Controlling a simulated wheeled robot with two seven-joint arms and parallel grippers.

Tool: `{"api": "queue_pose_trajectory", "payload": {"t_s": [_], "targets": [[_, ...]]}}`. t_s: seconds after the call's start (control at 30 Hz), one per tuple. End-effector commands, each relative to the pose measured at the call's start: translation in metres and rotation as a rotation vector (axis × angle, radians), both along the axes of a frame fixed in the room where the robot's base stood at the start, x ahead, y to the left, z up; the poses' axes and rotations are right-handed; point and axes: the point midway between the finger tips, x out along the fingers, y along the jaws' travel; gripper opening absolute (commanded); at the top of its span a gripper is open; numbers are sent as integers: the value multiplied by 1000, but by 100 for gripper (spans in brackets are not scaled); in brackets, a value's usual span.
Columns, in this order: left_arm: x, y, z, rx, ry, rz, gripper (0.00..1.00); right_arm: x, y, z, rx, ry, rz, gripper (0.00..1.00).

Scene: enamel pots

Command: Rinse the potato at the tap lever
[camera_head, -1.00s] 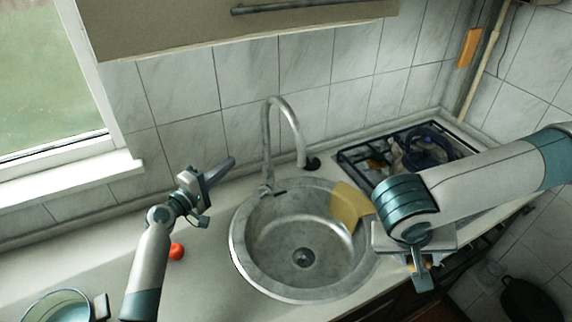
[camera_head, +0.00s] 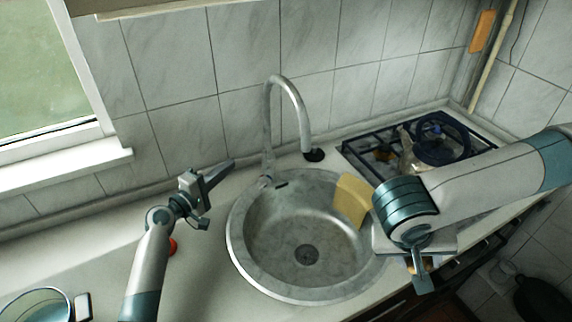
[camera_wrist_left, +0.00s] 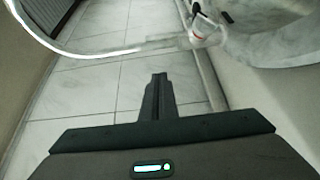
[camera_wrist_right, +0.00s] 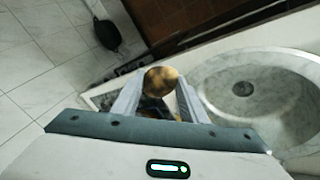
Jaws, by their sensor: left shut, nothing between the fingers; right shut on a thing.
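The brown potato (camera_wrist_right: 161,80) is held between the fingers of my right gripper (camera_wrist_right: 158,92), beside the sink. In the head view the right hand mostly hides it. The steel sink (camera_head: 240,262) has a round basin with a dark drain. The tall curved tap (camera_head: 267,128) rises behind it, with a small dark-tipped lever (camera_head: 281,184) at its base. My left gripper (camera_head: 220,170) is shut and empty, left of the tap and apart from it. In the left wrist view its closed fingers (camera_wrist_left: 157,98) lie below the tap's base (camera_wrist_left: 205,32), which has a red mark.
A yellow sheet-like thing (camera_head: 352,198) lies over the sink's right rim. A stove (camera_head: 372,158) with a dark blue pan (camera_head: 440,142) stands right. A red thing (camera_head: 173,246) is partly behind my left arm. A pot (camera_head: 36,305) stands front left.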

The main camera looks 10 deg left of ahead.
Motion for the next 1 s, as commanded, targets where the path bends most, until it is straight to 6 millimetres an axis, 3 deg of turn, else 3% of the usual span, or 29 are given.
{"api": "queue_pose_trajectory", "payload": {"t_s": [0.13, 0.67, 1.0], "targets": [[0, 0, -9, 0, 0, 0, 0, 0, 0, -9, 0, -1, 0, 16], [2, -1, -9, 0, 0, 0, 0, 0, 0, -10, 0, 0, 0, 16], [28, -14, -10, -2, -1, -1, 0, 0, 0, -13, 0, 0, 0, 16]]}}
